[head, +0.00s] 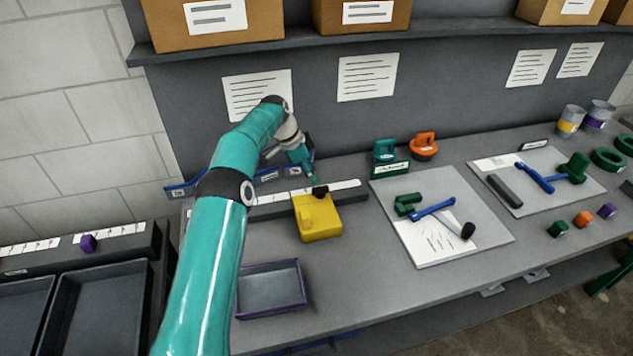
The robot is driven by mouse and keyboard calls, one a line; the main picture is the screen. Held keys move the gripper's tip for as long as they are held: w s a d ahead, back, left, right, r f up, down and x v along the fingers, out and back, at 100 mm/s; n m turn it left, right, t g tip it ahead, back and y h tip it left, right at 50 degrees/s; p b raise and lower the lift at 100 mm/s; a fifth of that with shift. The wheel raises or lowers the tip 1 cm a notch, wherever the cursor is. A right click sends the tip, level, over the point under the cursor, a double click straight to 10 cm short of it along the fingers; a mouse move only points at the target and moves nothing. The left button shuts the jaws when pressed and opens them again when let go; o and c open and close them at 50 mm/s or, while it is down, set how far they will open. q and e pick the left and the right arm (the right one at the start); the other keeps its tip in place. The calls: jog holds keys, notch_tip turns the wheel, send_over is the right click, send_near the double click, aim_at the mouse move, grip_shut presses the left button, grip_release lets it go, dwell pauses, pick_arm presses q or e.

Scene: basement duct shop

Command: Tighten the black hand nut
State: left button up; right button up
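A small black hand nut (320,191) sits at the top back edge of a yellow block (318,222) on the grey bench. My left arm reaches in from the lower left and bends down behind the block. My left gripper (309,174) points down just behind and above the black nut. It looks close to the nut, but I cannot tell whether they touch. Its fingers are too small and partly overlapped to show whether they are open or shut. My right gripper is not in view.
A purple-rimmed tray (270,288) lies in front of the block. A light board (440,218) with green, blue and black tools lies to the right, and a second board (510,160) beyond it. Green and orange fixtures (424,147) stand behind. A shelf (300,42) with boxes hangs above.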

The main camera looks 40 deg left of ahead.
pick_arm(q)
jog(key=v, duration=0.5)
jog(key=shift+s+a+r, duration=0.1)
jog(key=shift+a+r, duration=0.05)
jog(key=shift+r, duration=0.2)
jog(key=shift+f, duration=0.1)
